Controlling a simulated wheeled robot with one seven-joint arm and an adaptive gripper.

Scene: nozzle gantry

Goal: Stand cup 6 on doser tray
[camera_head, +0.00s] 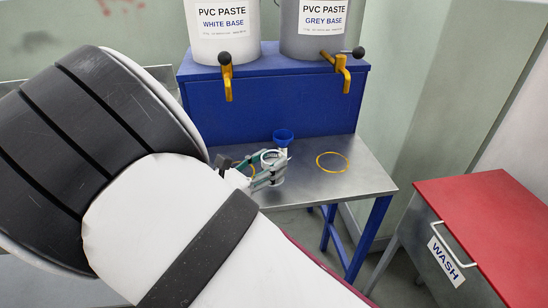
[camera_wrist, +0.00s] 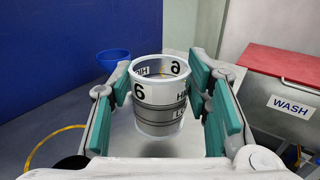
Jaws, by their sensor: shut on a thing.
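Cup 6 (camera_wrist: 157,117) is a white cup with a grey band and a black 6. It is upright between the teal pads of my gripper (camera_wrist: 163,108), which is shut on its sides. A yellow ring (camera_head: 333,170) marks the steel to the right of the cup. Another yellow ring (camera_wrist: 42,147) shows at lower left in the wrist view, partly hidden by my gripper.
A blue cup (camera_head: 283,134) stands just behind cup 6. A white paste drum (camera_head: 224,45) and a grey one (camera_head: 300,43) sit on a blue block (camera_head: 265,110), with yellow taps hanging forward. A red-topped WASH box (camera_head: 490,205) is at right.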

